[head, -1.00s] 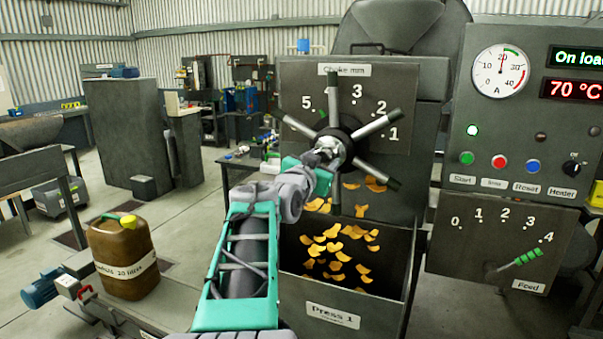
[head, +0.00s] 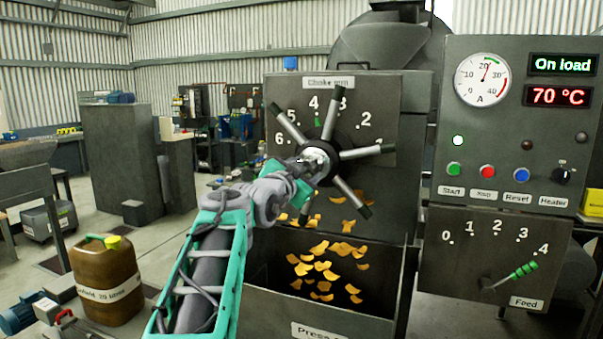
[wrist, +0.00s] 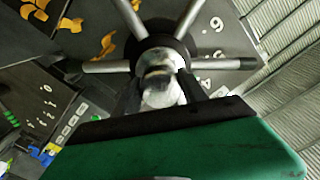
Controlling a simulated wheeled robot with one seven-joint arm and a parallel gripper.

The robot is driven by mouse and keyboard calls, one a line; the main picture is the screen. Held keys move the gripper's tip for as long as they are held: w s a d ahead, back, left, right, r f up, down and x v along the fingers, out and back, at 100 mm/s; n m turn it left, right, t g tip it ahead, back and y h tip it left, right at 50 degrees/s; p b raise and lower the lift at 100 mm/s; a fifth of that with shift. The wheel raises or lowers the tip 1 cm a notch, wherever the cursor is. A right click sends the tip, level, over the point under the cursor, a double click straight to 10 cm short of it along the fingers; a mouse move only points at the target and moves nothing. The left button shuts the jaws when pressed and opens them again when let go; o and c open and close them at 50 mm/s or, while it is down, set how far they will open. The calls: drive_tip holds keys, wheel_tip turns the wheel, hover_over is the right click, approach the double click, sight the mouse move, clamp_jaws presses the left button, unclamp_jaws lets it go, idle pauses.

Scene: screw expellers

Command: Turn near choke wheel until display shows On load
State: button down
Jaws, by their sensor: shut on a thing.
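The choke wheel (head: 348,152) is a dark hub with several grey, black-tipped spokes on the front of the press, in front of a "Choke mm" number scale. My gripper (head: 310,163) reaches it from the lower left and is shut on its hub. The wrist view also shows the wheel's spokes (wrist: 108,67) and my gripper's dark fingers (wrist: 160,92) on both sides of the silvery hub end. The display (head: 562,64) on the right panel reads "On load" in green. A red display (head: 557,96) below it reads 70 °C.
The panel has a round ammeter (head: 482,80) with its needle a little above 20, buttons and a feed lever (head: 512,276). Yellow flakes lie in the press bin (head: 340,328) below the wheel. A brown jerrycan (head: 107,280) stands at lower left.

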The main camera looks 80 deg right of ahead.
drive_tip(key=c, duration=0.6)
unclamp_jaws()
drive_tip(key=a, duration=0.2)
drive_tip(key=a+b, duration=0.1)
drive_tip(key=a, duration=0.2)
drive_tip(key=w+a, duration=0.1)
drive_tip(key=a, duration=0.1)
drive_tip(key=shift+w+a+b, duration=0.1)
drive_tip(key=shift+a+b, duration=0.2)
drive_tip(key=shift+a, duration=0.05)
